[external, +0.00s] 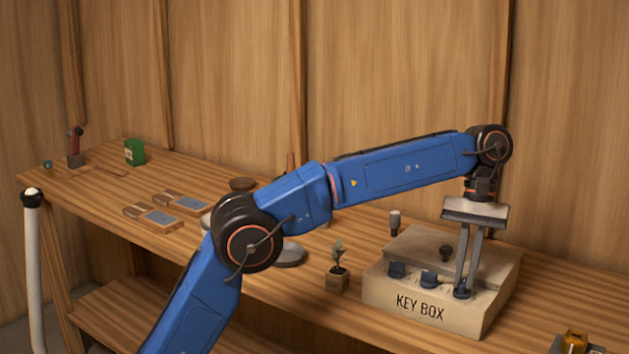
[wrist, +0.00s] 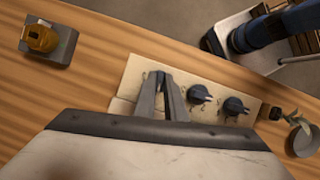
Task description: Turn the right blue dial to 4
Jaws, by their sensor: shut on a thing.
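The beige key box (external: 462,320), lettered KEY BOX, stands on the bench at the right in the external view. Three blue dials sit in a row on its sloping front: left (external: 397,270), middle (external: 429,279) and right (external: 461,293). My gripper (external: 463,283) points down from above with both fingers closed around the right dial. In the wrist view my fingertips (wrist: 161,76) meet over the box and hide most of that dial. The middle dial (wrist: 199,94) and left dial (wrist: 235,106) show beside them. The number marks and the right dial's pointer cannot be read.
A small potted plant (external: 338,275) stands just left of the box. A yellow-orange item on a grey base (external: 574,342) lies at the right.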

